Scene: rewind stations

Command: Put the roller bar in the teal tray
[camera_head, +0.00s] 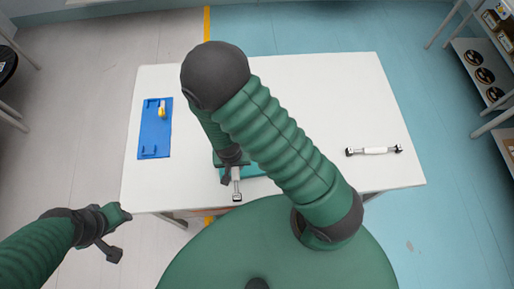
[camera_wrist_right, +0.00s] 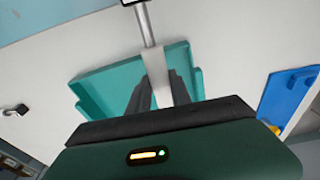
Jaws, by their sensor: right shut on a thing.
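My right gripper (camera_head: 234,166) is shut on a roller bar (camera_head: 237,186) over the teal tray (camera_head: 252,171). In the right wrist view the bar's white sleeve (camera_wrist_right: 156,72) is between the two dark fingers (camera_wrist_right: 156,95), and its metal shaft reaches past the rim of the tray (camera_wrist_right: 100,88). I cannot tell whether the bar touches the tray. My right arm hides much of the tray in the head view. A second roller bar (camera_head: 374,151) lies on the table's right side. My left gripper (camera_head: 114,233) is off the table's front left corner; its jaws are unclear.
The white table (camera_head: 320,90) is mostly clear at the back. A blue board (camera_head: 155,138) with a yellow and white item (camera_head: 162,109) lies on its left side. A shelf with dark reels (camera_head: 484,75) stands at the far right.

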